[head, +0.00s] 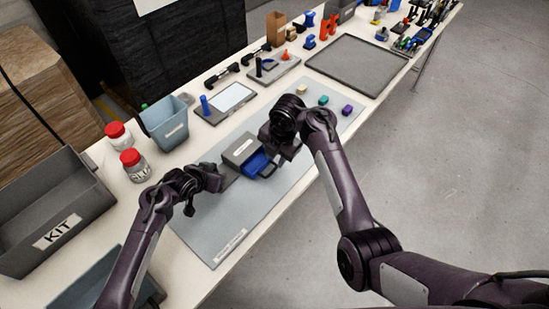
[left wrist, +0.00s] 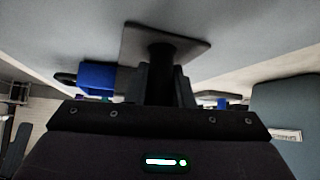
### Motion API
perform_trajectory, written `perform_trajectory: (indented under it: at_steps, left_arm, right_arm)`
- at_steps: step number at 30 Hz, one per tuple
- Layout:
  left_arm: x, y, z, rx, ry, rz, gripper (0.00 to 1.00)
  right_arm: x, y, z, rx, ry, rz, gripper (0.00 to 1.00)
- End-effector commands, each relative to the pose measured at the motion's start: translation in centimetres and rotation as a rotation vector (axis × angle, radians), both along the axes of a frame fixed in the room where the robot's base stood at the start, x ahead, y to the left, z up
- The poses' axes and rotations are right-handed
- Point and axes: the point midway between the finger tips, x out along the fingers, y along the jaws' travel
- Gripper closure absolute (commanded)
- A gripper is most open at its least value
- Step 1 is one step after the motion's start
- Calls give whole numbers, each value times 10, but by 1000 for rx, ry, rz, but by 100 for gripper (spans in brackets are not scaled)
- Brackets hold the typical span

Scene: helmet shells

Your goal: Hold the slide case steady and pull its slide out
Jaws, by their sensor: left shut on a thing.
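The grey slide case (head: 239,149) lies on the grey-blue mat, with a pale label on top. Its blue slide (head: 258,164) sticks partly out of the case on the right front side, with a dark handle at its outer end. My left gripper (head: 226,179) is at the case's near left side, shut on its dark grip. The left wrist view shows a dark post and flat plate (left wrist: 140,42) at the fingers, and the blue slide (left wrist: 97,77) with its dark handle loop to the left. My right gripper (head: 287,151) is close beside the slide's outer end; its fingertips are too small to read.
The mat (head: 215,225) is clear toward the near edge. Several small coloured blocks (head: 323,100) lie beyond my right gripper. A blue-grey bin (head: 165,125), red-lidded jars (head: 133,165) and a KIT bin (head: 50,215) stand left. A grey tray (head: 357,65) lies farther back.

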Motion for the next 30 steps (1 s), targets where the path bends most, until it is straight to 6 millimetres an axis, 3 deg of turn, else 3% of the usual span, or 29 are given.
perform_trajectory:
  at_steps: [6, 7, 12, 23, 30]
  left_arm:
    - [0, 0, 0, 0, 0, 0, 100]
    - [0, 0, 0, 0, 0, 0, 76]
    - [0, 0, 0, 0, 0, 0, 54]
    - [-2, 1, 3, 0, -1, 0, 54]
    - [-23, 12, 27, 1, -1, 0, 54]
  right_arm:
    - [0, 0, 0, 0, 0, 0, 69]
    - [0, 0, 0, 0, 0, 0, 69]
    - [0, 0, 0, 0, 0, 0, 69]
    - [0, 0, 0, 0, 0, 0, 69]
    - [0, 0, 0, 0, 0, 0, 69]
